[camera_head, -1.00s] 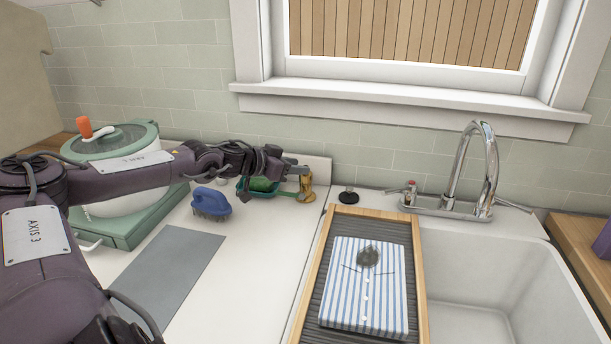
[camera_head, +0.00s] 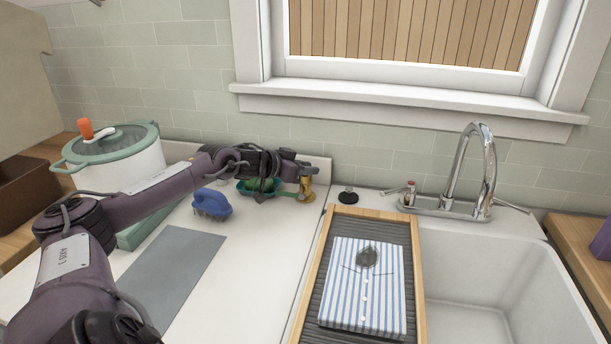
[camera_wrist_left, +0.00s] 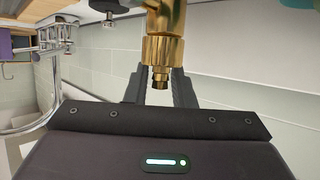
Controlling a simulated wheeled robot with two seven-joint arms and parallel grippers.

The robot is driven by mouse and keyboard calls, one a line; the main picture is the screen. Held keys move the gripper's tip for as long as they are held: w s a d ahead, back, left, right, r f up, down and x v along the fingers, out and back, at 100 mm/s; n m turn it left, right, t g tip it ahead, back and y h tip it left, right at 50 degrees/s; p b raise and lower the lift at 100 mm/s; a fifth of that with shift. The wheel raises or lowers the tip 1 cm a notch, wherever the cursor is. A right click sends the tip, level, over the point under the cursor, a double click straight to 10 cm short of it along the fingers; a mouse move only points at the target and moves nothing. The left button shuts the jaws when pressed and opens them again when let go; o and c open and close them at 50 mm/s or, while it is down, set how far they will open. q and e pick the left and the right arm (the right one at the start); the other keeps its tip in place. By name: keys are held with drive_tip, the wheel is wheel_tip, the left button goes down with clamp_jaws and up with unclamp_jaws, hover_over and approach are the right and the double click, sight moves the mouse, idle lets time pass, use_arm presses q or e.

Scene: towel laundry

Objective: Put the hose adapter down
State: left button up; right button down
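The brass hose adapter (camera_head: 307,187) is upright at the back of the white counter, just left of the wooden-framed drainboard. Its lower end appears to be at or very near the counter; the exact contact is hard to see. My left gripper (camera_head: 309,167) is at its upper part, reaching in from the left. The adapter's top is partly hidden by the fingers in the head view. My right gripper is not in view.
A blue brush (camera_head: 211,204) and a green dish (camera_head: 246,187) sit left of the adapter. A black stopper (camera_head: 348,196) stands right of it. The drainboard (camera_head: 319,238) holds a striped cloth (camera_head: 338,290). A faucet (camera_head: 464,175) rises behind the sink. A grey mat (camera_head: 175,272) lies bare.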

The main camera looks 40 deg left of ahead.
use_arm(q)
clamp_jaws()
drive_tip(key=shift+r, duration=0.1)
drive_tip(key=shift+r, duration=0.55)
drive_tip(key=shift+r+p, duration=1.1)
drive_tip(key=shift+r, duration=8.3)
